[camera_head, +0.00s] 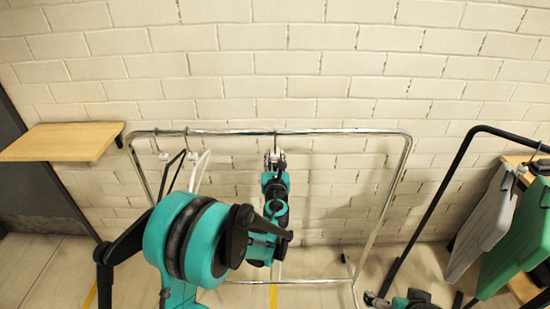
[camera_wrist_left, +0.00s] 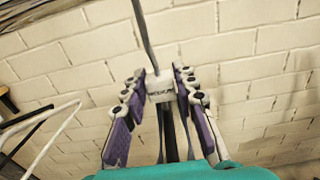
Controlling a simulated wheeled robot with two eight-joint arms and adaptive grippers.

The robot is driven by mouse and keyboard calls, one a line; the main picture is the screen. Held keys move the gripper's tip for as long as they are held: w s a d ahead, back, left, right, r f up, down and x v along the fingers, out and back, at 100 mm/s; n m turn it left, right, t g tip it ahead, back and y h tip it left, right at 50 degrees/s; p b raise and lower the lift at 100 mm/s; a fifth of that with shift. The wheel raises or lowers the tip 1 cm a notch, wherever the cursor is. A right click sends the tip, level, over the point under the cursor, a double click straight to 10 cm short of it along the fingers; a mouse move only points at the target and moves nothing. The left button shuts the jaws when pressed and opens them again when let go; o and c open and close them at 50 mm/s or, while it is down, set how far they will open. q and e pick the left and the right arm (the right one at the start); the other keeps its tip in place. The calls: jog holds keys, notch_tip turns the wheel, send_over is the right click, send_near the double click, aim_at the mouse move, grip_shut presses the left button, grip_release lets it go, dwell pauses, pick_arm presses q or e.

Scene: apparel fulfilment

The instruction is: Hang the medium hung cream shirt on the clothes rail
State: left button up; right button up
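The chrome clothes rail (camera_head: 330,132) stands against the brick wall. My left gripper (camera_head: 275,160) is just below its top bar, near the middle. In the left wrist view, a pale hanger block (camera_wrist_left: 160,88) marked as medium sits between the left gripper's fingertips (camera_wrist_left: 160,78), which appear shut on it. A dark hook stem (camera_wrist_left: 144,35) rises from the block out of frame. In the head view, the hook (camera_head: 275,137) is at the bar; whether it bears the weight cannot be told. The shirt is mostly hidden behind my arm.
Two hangers, one black (camera_head: 175,168) and one white (camera_head: 199,170), hang at the rail's left end. The bar right of my left gripper is bare. A wooden shelf (camera_head: 62,142) is at left. A black rack with grey (camera_head: 484,225) and green (camera_head: 522,238) garments stands at right.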

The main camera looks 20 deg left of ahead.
pick_arm(q)
jog(key=shift+o, duration=1.3)
jog(key=v, duration=1.2)
